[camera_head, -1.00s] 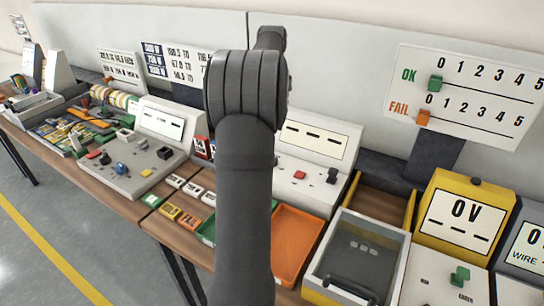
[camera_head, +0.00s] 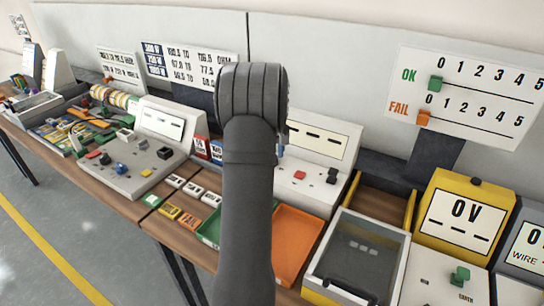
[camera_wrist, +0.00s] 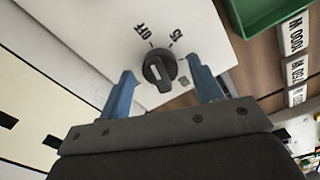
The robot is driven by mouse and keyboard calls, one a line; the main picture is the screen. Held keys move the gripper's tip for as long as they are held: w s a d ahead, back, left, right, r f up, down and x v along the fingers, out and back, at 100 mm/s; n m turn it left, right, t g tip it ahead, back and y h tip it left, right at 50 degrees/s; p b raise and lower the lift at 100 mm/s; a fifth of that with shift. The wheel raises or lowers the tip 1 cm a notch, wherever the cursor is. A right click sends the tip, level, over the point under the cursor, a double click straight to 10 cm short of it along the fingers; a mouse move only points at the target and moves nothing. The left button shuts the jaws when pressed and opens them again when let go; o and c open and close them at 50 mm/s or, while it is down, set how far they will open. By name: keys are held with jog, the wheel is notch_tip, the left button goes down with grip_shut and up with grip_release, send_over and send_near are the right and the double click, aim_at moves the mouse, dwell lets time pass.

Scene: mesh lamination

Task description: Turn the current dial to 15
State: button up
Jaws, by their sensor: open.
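The current dial (camera_wrist: 158,68) is a round dark knob with a raised grip bar, on a white panel (camera_wrist: 95,30) in the wrist view. Labels reading OFF and 15 stand beside it, and a further small mark is too blurred to read. I cannot tell surely which label the knob points to. My gripper (camera_wrist: 160,66) is open, with one blue finger on each side of the knob and visible gaps between. In the head view my arm hides the dial and most of the gripper; only a bit of blue finger shows beside the arm.
A green tray (camera_wrist: 262,14) and white labelled blocks (camera_wrist: 295,72) lie beside the panel in the wrist view. In the head view, an orange tray (camera_head: 296,243), a clear-lidded box (camera_head: 358,262) and a yellow voltmeter (camera_head: 464,215) stand to the right of my arm.

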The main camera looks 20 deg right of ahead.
jog(key=shift+f, duration=0.3)
jog(key=c, duration=1)
jog(key=shift+m, duration=0.3)
jog(key=m, duration=0.4)
jog(key=shift+r+m, duration=0.1)
jog(key=shift+m, duration=2.5)
